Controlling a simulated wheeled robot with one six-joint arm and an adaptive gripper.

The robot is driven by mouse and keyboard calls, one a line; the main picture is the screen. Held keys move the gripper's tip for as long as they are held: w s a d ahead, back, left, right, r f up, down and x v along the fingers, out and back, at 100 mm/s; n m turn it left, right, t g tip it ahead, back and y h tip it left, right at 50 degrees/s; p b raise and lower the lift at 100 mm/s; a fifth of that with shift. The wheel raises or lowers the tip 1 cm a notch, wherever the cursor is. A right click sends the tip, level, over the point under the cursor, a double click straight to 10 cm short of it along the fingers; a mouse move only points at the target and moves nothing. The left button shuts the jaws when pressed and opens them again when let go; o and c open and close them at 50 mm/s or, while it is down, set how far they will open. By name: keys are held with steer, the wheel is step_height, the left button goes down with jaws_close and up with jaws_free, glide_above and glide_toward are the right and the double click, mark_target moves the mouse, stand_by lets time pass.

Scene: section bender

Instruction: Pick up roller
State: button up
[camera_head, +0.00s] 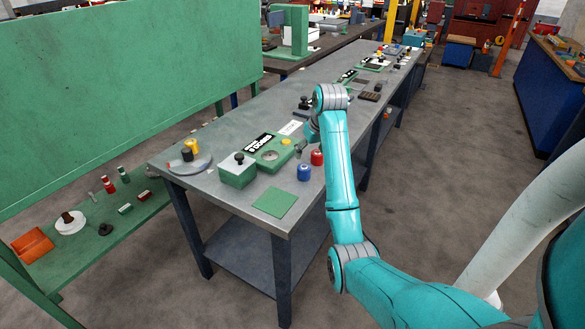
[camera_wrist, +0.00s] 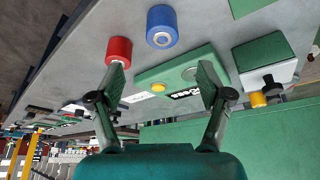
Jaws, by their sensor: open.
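Two short rollers stand on the grey workbench. The red roller (camera_head: 317,157) and the blue roller (camera_head: 304,172) are near its right edge. In the wrist view, the red roller (camera_wrist: 119,49) shows just beyond the left fingertip, and the blue roller (camera_wrist: 162,27) shows farther off, between the fingers and above them in the picture. My gripper (camera_wrist: 162,70) is open with nothing between its fingers. In the head view my gripper (camera_head: 303,146) is partly hidden by my arm, close to the red roller. I cannot tell whether the left finger touches it.
A green fixture with a yellow button (camera_head: 271,151), a green box with a black knob (camera_head: 238,171) and a flat green pad (camera_head: 273,202) lie close by. A round grey plate (camera_head: 180,166) holds yellow and black pieces. A green panel (camera_head: 130,70) stands beyond the workbench (camera_head: 225,205).

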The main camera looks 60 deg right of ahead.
mark_target(305, 167)
steer(key=x, duration=0.5)
steer(key=shift+w+f, duration=0.15)
steer(key=shift+w, duration=0.15)
steer(key=shift+s+a+x, duration=0.1)
steer(key=shift+s+x, duration=0.05)
steer(key=shift+x, duration=0.75)
steer(key=shift+s+a+x, duration=0.1)
steer(key=shift+x, duration=0.8)
steer(key=shift+s+a+x, duration=0.1)
steer(key=shift+s+x, duration=0.05)
steer(key=shift+x, duration=0.8)
steer(key=shift+f, duration=0.1)
jaws_close()
